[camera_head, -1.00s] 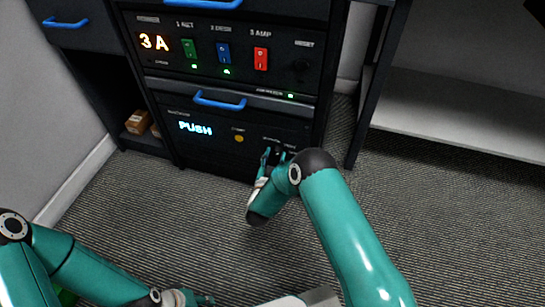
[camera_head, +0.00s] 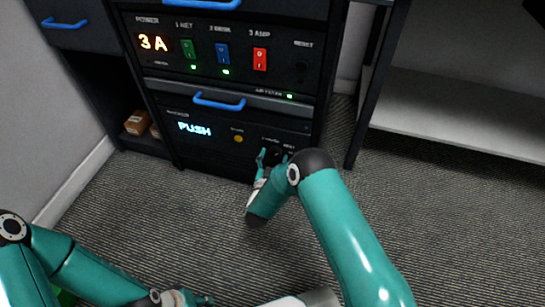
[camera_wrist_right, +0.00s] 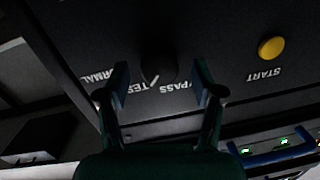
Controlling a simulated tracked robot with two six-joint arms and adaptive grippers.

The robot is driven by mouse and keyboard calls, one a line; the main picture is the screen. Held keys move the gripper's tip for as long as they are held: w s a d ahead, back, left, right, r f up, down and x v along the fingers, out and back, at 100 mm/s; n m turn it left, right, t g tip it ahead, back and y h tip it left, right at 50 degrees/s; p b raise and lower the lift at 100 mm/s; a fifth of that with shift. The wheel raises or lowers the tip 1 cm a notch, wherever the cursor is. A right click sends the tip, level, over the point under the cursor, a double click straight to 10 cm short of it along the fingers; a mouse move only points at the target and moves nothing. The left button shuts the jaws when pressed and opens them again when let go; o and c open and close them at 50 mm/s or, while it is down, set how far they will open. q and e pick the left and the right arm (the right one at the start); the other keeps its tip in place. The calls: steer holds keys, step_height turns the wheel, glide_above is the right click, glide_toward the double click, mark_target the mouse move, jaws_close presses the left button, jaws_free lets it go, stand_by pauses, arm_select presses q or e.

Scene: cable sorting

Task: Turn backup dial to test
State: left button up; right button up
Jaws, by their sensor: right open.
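The backup panel (camera_head: 215,148) is the lower dark front with a lit display (camera_head: 195,129) reading PUSH and a yellow START button (camera_head: 237,139). It also shows upside down in the right wrist view. There the dark round dial (camera_wrist_right: 156,62) sits between the fingers of my open right gripper (camera_wrist_right: 160,92), with a gap on each side. A short white mark shows at the dial's edge by the TEST label, partly hidden. In the head view my right gripper (camera_head: 272,158) is at the panel's right end. My left gripper (camera_head: 190,299) is low at the bottom edge, its jaws unclear.
Above is a power panel (camera_head: 175,62) with green, blue and red switches and a 3 A readout. A blue handle (camera_head: 219,101) juts out between the panels. Small brown boxes (camera_head: 137,122) lie on a shelf at left. Carpet (camera_head: 190,215) in front is clear.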

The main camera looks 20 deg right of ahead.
steer(key=f+v, duration=0.1)
steer(key=v, duration=1)
steer(key=shift+s+r, duration=0.2)
steer(key=shift+r, duration=0.3)
steer(key=shift+a, duration=0.1)
